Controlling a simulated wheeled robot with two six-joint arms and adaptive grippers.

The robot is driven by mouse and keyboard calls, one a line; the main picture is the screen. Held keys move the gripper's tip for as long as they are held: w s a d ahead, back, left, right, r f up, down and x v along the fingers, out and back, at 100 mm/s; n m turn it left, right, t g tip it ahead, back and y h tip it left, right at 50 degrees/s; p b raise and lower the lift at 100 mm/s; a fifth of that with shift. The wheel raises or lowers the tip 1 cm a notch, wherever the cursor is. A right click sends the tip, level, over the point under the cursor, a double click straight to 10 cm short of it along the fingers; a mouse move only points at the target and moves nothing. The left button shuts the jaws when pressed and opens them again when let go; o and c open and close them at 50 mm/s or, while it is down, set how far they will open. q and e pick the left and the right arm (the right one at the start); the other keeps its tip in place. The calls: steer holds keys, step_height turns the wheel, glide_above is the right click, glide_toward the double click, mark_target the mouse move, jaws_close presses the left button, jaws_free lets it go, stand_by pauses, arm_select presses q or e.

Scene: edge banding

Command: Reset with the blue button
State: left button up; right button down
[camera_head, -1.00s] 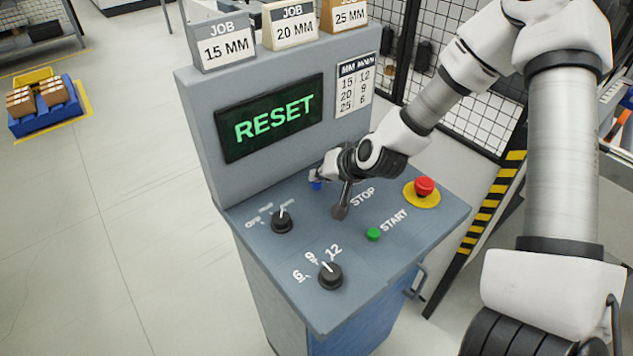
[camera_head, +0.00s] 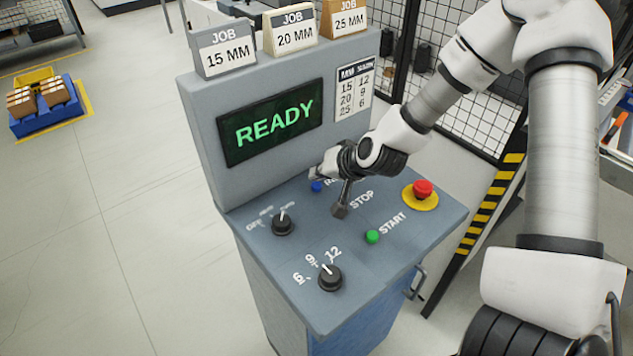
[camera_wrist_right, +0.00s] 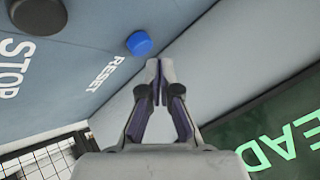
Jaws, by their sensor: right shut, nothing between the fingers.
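The blue button (camera_head: 316,186) is on the sloped console top, below the screen and partly beside my right gripper. It also shows in the right wrist view (camera_wrist_right: 140,43), next to the word RESET. My right gripper (camera_head: 314,174) is shut and empty. In the right wrist view its fingertips (camera_wrist_right: 154,64) are together just beside the button, with a small gap in the picture. The screen (camera_head: 270,121) reads READY in green. My left gripper is not in view.
The console (camera_head: 255,255) also carries a red emergency button (camera_head: 423,188), a green START button (camera_head: 373,237), a dark STOP mushroom (camera_head: 341,208) and two black knobs (camera_head: 283,224) (camera_head: 330,277). Job cards (camera_head: 226,46) stand on top. A mesh fence (camera_head: 478,130) is behind.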

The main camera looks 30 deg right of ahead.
mark_target(319, 186)
step_height(319, 186, up, 5)
steer(key=p, duration=0.5)
stand_by(0.3)
steer(key=shift+f, duration=0.1)
stand_by(0.4)
